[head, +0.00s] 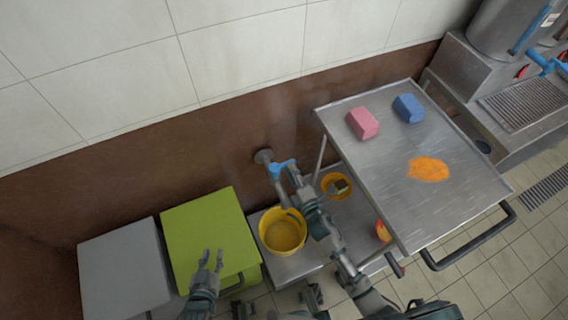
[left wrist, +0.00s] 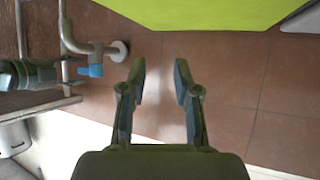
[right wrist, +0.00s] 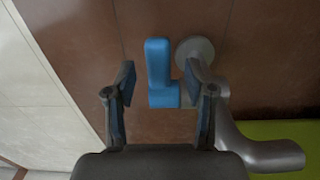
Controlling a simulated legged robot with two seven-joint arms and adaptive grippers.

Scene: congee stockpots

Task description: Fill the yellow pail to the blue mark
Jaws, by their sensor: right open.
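The yellow pail (head: 268,235) stands upright on a low grey surface, below a wall tap (head: 264,157) with a blue lever handle (head: 281,167). I see no blue mark on the pail and cannot tell a water level inside it. My right gripper (head: 291,170) is open at the tap. In the right wrist view the blue handle (right wrist: 158,72) stands between its two parted fingers (right wrist: 160,85), with no clear contact. The metal spout (right wrist: 262,152) curves off to the right there. My left gripper (head: 213,256) is open and empty above the green lid (head: 205,222).
A steel cart (head: 385,160) on the right carries a pink block (head: 362,123), a blue block (head: 408,108) and an orange spill (head: 428,169). Another yellow container (head: 326,181) sits beneath its top. A grey box (head: 122,265) stands at left. Steel equipment (head: 460,68) is far right.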

